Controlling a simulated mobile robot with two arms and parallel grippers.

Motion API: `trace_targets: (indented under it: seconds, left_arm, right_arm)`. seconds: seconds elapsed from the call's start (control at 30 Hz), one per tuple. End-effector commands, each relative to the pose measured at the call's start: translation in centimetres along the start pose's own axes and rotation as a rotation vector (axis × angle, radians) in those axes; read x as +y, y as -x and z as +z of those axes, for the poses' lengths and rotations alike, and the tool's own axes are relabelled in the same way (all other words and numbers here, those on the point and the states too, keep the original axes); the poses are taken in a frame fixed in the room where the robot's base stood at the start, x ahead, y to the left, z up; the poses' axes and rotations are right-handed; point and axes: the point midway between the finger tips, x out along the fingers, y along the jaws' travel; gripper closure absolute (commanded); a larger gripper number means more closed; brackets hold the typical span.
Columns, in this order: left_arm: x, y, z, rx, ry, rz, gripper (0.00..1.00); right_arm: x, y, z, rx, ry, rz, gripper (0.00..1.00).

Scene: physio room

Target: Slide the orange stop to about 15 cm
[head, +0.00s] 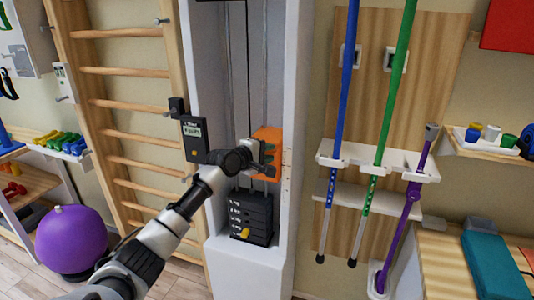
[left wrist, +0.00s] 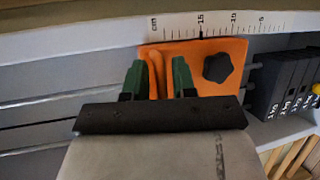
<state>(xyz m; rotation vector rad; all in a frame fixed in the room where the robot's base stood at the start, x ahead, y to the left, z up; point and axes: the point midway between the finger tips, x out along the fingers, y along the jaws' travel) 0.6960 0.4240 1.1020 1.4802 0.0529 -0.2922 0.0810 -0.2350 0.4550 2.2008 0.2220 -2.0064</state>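The orange stop (head: 267,139) sits in the tall white column, above the stack of black weights. In the left wrist view it is an orange plate (left wrist: 220,50) with a black star knob (left wrist: 217,67) and a raised orange fin (left wrist: 157,72). A cm scale (left wrist: 205,24) runs along its upper edge; the 15 mark is close to the middle of that edge. My left gripper (left wrist: 158,78) has its green fingertips on both sides of the fin, seemingly with small gaps; it also shows in the head view (head: 262,156), in front of the stop. My right gripper is out of view.
The black weight stack (head: 251,213) has a yellow pin (head: 244,232). Wooden wall bars (head: 128,130) stand left of the column, with a purple ball (head: 72,240) beside them. Coloured poles hang on a wooden panel (head: 368,90) to the right.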

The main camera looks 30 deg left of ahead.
Motion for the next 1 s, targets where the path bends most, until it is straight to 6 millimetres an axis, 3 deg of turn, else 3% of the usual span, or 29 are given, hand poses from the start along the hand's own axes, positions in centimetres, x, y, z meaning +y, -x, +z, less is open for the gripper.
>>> trace_targets:
  seconds: [0.47,1.0]
  left_arm:
    - [-0.2,0.8,0.0,0.0,0.002,-0.002,0.65]
    - [-0.4,9.5,-0.1,0.0,0.001,-0.004,0.65]
  right_arm:
    - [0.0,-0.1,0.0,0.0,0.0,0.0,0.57]
    - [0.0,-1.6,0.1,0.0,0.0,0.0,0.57]
